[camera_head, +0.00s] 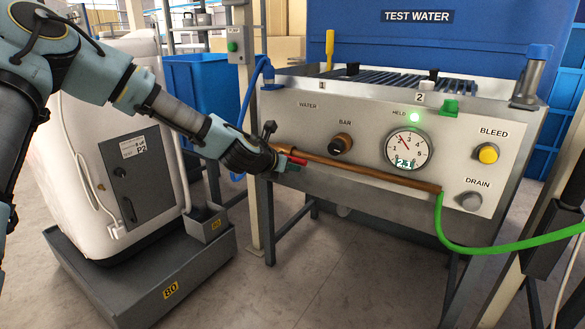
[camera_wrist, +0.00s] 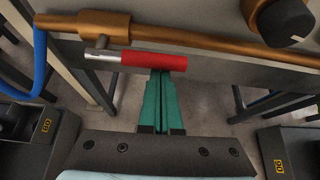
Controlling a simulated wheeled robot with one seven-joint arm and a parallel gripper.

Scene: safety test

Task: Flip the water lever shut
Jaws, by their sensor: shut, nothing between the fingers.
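The water lever has a red sleeve (camera_wrist: 153,60) on a silver stem, joined to a copper valve body (camera_wrist: 104,24) on the copper pipe. In the wrist view the lever lies roughly along the pipe, just below it in the picture. In the head view the red lever (camera_head: 297,160) shows at the left end of the panel, partly hidden by my wrist. My gripper (camera_wrist: 163,73) has its green fingers together and empty, with the tips at the lower edge of the red sleeve. I cannot tell whether they touch it. My gripper (camera_head: 290,167) is also at the lever in the head view.
The panel (camera_head: 290,122) carries a BAR knob (camera_head: 341,143), a gauge (camera_head: 407,149) reading 2.1, a lit green HELD lamp (camera_head: 414,117) and a yellow BLEED button (camera_head: 488,153). A green hose (camera_head: 470,247) leaves the pipe's right end. A blue hose (camera_wrist: 40,60) hangs left of the valve.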

